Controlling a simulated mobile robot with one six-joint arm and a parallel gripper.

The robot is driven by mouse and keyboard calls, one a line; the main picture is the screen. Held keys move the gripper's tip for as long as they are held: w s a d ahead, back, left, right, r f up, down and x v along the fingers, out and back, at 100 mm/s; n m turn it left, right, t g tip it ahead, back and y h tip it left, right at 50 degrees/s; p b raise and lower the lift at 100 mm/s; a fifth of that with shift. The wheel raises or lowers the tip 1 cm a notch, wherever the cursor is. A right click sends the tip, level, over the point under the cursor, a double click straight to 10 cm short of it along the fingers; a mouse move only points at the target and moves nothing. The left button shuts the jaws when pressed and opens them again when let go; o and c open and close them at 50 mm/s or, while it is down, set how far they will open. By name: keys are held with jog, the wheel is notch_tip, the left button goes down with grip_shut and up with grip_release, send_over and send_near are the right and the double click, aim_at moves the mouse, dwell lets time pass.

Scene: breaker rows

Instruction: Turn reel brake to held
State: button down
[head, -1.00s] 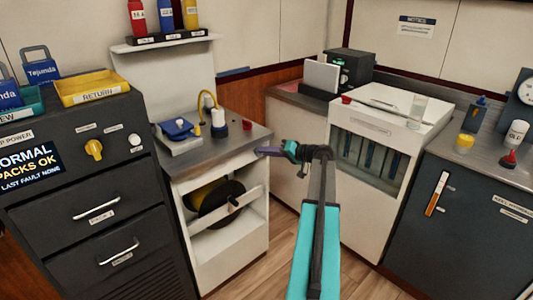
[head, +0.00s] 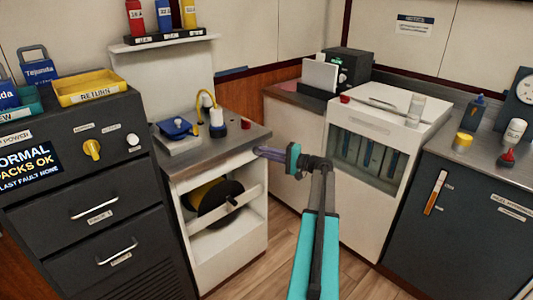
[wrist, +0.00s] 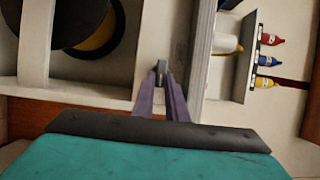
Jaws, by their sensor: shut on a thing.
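The white reel cabinet (head: 245,229) stands left of centre in the head view. A dark and yellow reel (head: 216,198) sits in its open front, and shows at the upper left of the wrist view (wrist: 85,25). My gripper (head: 258,152) reaches the cabinet's upper right front edge, just under the grey top. In the wrist view its purple fingers (wrist: 162,78) are closed on a small grey brake lever (wrist: 162,68) on the white panel. Most of the lever is hidden between the fingers. I cannot read any brake marking.
A dark cabinet with a yellow knob (head: 92,150) and drawers stands left. A blue-lidded scale-like item (head: 176,128) and a bottle with a yellow tube (head: 217,124) stand on the reel cabinet's top. A white glass-fronted unit (head: 375,150) stands right. Wood floor is open between.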

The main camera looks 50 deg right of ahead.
jog(key=shift+w+a+r, duration=0.1)
jog(key=shift+w+a, duration=0.05)
jog(key=shift+w, duration=0.1)
jog(key=c, duration=1.8)
grip_release()
jog(key=shift+o, duration=0.2)
jog(key=shift+s, duration=0.2)
jog(key=v, duration=1.3)
jog(key=shift+s+d, duration=0.25)
